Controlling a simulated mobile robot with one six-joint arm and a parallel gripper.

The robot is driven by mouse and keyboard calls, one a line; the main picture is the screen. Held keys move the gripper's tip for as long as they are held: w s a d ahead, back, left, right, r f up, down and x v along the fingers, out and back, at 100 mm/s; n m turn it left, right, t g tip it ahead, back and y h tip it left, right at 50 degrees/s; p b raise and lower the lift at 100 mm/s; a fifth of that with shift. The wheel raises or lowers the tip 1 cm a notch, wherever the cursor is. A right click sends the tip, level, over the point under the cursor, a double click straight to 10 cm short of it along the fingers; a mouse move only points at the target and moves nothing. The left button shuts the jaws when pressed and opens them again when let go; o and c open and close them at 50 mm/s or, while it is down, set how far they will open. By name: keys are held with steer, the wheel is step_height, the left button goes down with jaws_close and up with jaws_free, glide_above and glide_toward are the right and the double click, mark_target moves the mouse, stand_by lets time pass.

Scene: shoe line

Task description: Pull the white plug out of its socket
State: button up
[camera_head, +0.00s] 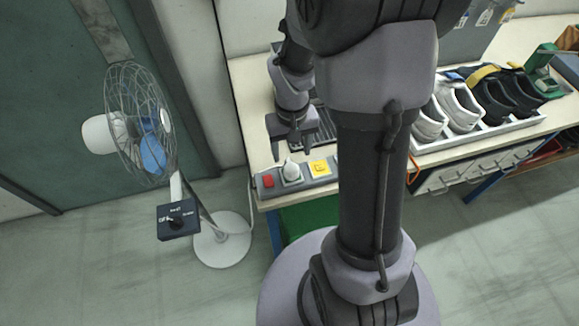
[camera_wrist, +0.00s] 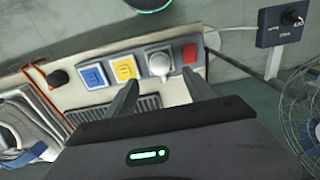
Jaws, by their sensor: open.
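The white plug (camera_head: 291,170) sits in a grey socket on the power strip (camera_head: 265,192) along the bench's front left edge. In the wrist view the plug (camera_wrist: 158,64) stands in the socket between the yellow socket cover and the red switch. My gripper (camera_head: 292,148) is open and points down, just behind the plug in the head view. In the wrist view its two fingers (camera_wrist: 162,92) are spread, the gap lined up with the plug. They look apart from the plug, and nothing is between them.
A red switch (camera_wrist: 190,53), yellow cover (camera_wrist: 125,68) and blue cover (camera_wrist: 93,76) flank the plug. A black knob (camera_wrist: 58,78) is beyond. A fan (camera_head: 140,125) with a control box (camera_head: 178,220) stands left. Shoes (camera_head: 460,108) fill a rack on the bench, right of my arm.

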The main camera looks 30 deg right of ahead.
mark_target(291, 167)
step_height(291, 167, down, 9)
steer(key=b, duration=0.7)
stand_by(0.7)
jaws_close()
steer(key=shift+r, duration=0.1)
steer(key=shift+r+p, duration=2.3)
steer(key=shift+r, duration=0.7)
